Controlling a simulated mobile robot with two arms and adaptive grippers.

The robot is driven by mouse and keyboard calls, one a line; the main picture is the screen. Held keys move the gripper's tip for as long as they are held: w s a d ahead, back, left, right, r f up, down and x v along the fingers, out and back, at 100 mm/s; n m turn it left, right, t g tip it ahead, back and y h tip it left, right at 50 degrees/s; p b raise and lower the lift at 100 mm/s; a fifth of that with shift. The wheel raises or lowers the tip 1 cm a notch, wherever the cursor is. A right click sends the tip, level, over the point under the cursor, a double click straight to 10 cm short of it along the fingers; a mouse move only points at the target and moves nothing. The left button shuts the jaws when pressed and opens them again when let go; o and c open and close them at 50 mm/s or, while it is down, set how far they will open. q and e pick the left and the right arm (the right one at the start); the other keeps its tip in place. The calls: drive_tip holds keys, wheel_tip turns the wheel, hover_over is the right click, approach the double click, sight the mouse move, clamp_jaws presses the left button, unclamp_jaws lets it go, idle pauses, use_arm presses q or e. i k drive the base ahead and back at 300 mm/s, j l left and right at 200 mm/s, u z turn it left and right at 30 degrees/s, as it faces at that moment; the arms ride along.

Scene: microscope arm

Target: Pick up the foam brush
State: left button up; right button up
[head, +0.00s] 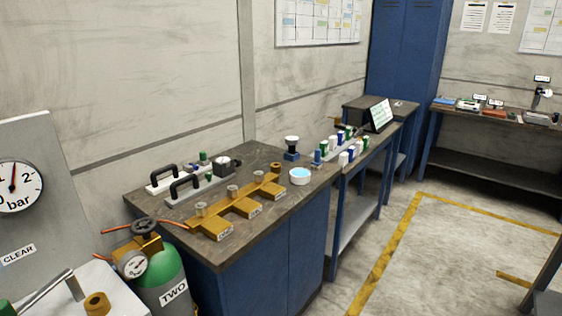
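I cannot make out a foam brush anywhere in the head view. Small items on the dark-topped bench (247,158) and on the far bench (500,112) are too small to name with certainty. Neither of my grippers shows in this view.
The near bench bears a yellow stepped block (237,208), two black-handled pieces, and a round pale-blue dish (300,176). Bottles (345,158) and a tilted screen (380,114) stand behind. A green cylinder (165,282) stands in front at left. Yellow-lined floor (450,245) is open at right.

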sight(317, 164)
drive_tip(key=i+l+u, duration=0.2)
drive_tip(key=u, duration=0.15)
drive_tip(key=i+l+u, duration=0.1)
drive_tip(key=l+u, duration=0.25)
drive_tip(key=i+l+u, duration=0.15)
drive_tip(key=u, duration=0.2)
